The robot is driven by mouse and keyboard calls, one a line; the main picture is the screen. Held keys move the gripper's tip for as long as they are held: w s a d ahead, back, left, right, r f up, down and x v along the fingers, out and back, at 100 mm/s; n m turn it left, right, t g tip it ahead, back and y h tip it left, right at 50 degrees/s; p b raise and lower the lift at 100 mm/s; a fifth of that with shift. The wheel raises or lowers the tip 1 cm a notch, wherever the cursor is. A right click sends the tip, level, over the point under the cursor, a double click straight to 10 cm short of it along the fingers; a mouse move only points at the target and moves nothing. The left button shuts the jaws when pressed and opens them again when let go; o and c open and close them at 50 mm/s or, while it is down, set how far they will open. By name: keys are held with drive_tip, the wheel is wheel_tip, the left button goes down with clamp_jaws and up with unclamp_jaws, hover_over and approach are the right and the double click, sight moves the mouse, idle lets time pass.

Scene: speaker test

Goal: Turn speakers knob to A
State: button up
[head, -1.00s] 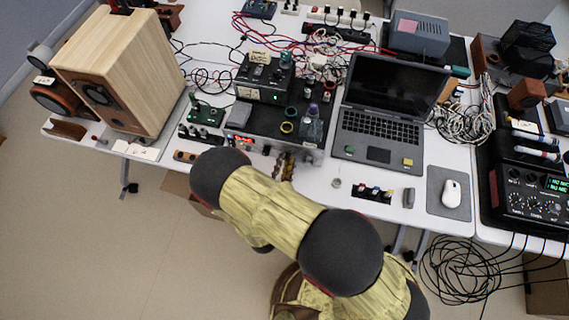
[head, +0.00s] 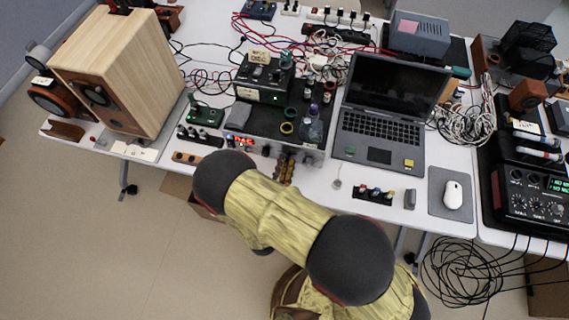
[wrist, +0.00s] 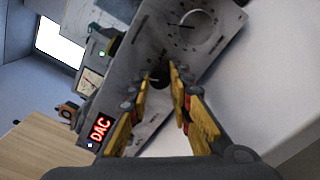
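The amplifier (head: 262,116) stands on the table left of the laptop, its front panel facing my arm. In the wrist view its silver panel (wrist: 128,62) is tilted, with a large round dial (wrist: 188,32) at the top and a red "DAC" display (wrist: 100,130) at lower left. A small dark knob (wrist: 158,77) sits between my fingertips. My gripper (wrist: 161,80) is open, with yellow fingers on both sides of this knob; I cannot tell whether they touch it. My gripper also shows at the panel in the head view (head: 285,168). Knob labels are unreadable.
A wooden speaker (head: 125,65) stands at left. The laptop (head: 385,110) is right of the amplifier, with a mouse (head: 452,194) on its pad beyond. A small black switch strip (head: 375,193) lies near the front edge. Cables crowd the back.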

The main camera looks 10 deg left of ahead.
drive_tip(key=o, duration=0.4)
drive_tip(key=shift+o, duration=0.2)
drive_tip(key=shift+s+a, duration=0.15)
drive_tip(key=shift+s, duration=1.75)
drive_tip(key=shift+s+a, duration=0.15)
drive_tip(key=shift+s, duration=1.7)
